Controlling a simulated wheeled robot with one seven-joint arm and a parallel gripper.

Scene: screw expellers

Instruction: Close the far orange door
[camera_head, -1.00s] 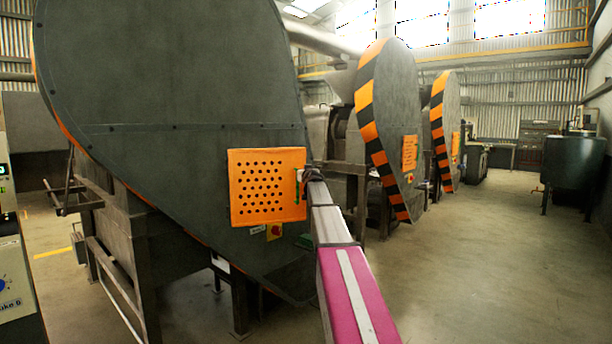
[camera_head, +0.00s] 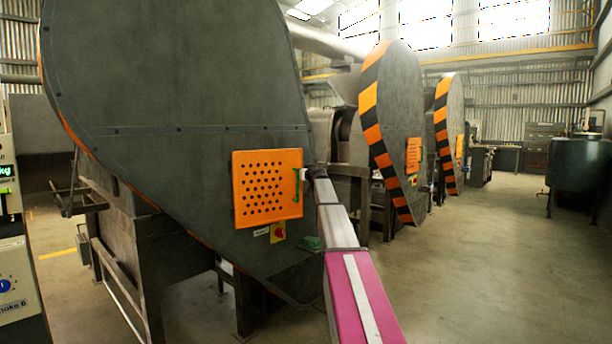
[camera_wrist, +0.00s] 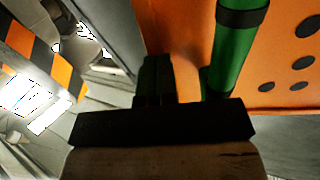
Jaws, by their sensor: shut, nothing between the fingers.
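An orange perforated door (camera_head: 265,190) with a green handle (camera_head: 297,186) sits on the nearest grey housing. It looks flat or nearly flat against the housing; a small gap cannot be ruled out. My gripper (camera_head: 306,174) is at the door's right edge, beside the handle. In the wrist view my shut, empty fingers (camera_wrist: 156,78) are left of the green handle (camera_wrist: 238,45), with the orange door (camera_wrist: 285,60) behind; contact is unclear. Two smaller orange doors, a middle one (camera_head: 413,155) and a farthest one (camera_head: 459,146), are on housings further back and look flat against them.
The near grey housing (camera_head: 180,80) fills the left. A red-and-yellow switch (camera_head: 278,232) is below the door. Striped housings (camera_head: 373,130) stand behind, and a dark tank (camera_head: 575,165) is at right. The concrete floor (camera_head: 480,270) at right is clear.

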